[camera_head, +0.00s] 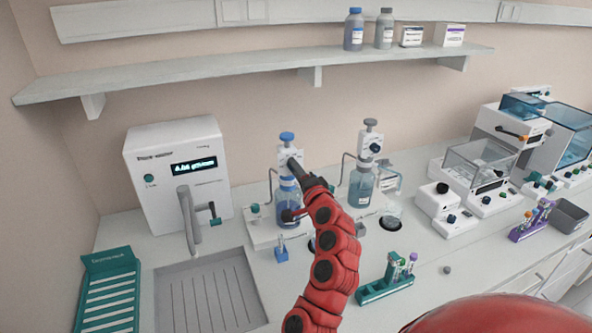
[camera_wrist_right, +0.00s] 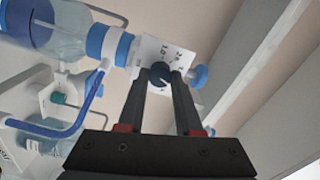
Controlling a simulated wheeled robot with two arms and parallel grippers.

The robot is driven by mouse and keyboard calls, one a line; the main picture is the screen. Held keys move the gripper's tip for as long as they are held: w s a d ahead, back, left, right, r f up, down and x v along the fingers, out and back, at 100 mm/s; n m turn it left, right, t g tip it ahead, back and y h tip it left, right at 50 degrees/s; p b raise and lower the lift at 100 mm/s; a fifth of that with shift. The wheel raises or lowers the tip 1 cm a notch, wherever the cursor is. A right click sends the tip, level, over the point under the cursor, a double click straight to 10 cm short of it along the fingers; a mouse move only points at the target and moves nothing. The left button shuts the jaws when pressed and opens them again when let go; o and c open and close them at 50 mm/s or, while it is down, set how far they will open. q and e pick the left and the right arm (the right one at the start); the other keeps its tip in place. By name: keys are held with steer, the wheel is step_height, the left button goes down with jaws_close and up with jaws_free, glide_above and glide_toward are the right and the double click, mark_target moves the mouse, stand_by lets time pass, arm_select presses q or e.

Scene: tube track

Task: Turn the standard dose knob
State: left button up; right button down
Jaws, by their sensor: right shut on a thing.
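The dose knob is a small dark round knob (camera_wrist_right: 160,73) on a white face plate (camera_wrist_right: 148,52) with printed markings. The plate belongs to a dispenser head with a blue top on a blue-liquid bottle, which also shows in the head view (camera_head: 289,205). My right gripper (camera_wrist_right: 159,82) has its two black fingers on either side of the knob and is shut on it. My left gripper is not in view.
A second dispenser bottle (camera_head: 361,187) with a dark knob (camera_head: 376,147) stands just to the right. A white machine (camera_head: 178,170) with a display and a tap and sink (camera_head: 212,300) are at left. A green tube rack (camera_head: 386,288) stands in front. A shelf (camera_head: 255,62) runs above.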

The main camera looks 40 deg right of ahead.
steer(key=c, duration=0.6)
jaws_free()
steer(key=shift+d, duration=0.1)
steer(key=shift+s, duration=0.1)
